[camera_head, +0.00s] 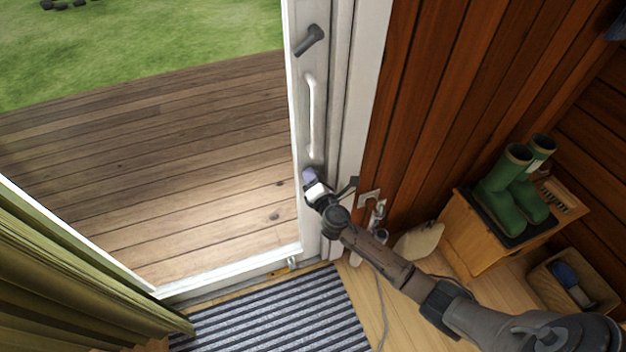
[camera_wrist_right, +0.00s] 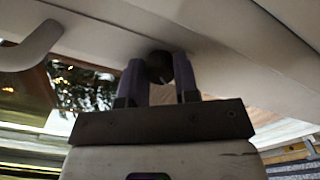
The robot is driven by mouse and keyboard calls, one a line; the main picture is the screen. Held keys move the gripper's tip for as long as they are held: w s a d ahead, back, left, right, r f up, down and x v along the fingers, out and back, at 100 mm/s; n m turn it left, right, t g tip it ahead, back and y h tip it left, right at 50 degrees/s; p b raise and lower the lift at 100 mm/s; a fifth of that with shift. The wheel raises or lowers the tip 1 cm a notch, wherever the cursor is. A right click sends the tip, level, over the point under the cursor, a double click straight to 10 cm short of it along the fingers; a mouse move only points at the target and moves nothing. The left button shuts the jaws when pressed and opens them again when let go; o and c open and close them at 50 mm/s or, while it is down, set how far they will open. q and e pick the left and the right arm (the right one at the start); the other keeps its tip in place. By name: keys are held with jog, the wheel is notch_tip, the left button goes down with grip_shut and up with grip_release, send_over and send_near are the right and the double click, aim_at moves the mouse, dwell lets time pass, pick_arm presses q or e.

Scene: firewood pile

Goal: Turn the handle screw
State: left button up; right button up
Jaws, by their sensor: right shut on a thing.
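A dark round knob, which looks like the handle screw (camera_wrist_right: 159,66), sits on the pale door frame in the right wrist view. My right gripper (camera_head: 310,177) is at the white door frame, just below the white pull handle (camera_head: 312,115). In the wrist view its two purple-grey fingers (camera_wrist_right: 158,82) are shut on the screw, one on each side. In the head view the gripper hides the screw. A dark lever handle (camera_head: 309,40) is higher on the same frame, apart from the gripper. My left gripper is not in view.
A wooden cabinet (camera_head: 478,247) with green boots (camera_head: 512,190) stands right of my right arm. A striped mat (camera_head: 270,318) lies at the door's foot. A green curtain (camera_head: 75,275) hangs at the left. Wooden decking (camera_head: 150,170) shows through the glass.

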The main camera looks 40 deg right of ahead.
jog(key=shift+f+m+b, duration=0.15)
jog(key=shift+m+b, duration=0.8)
jog(key=shift+m, duration=3.15)
jog(key=o, duration=0.9)
jog(key=p+v, duration=0.3)
jog(key=v, duration=1.1)
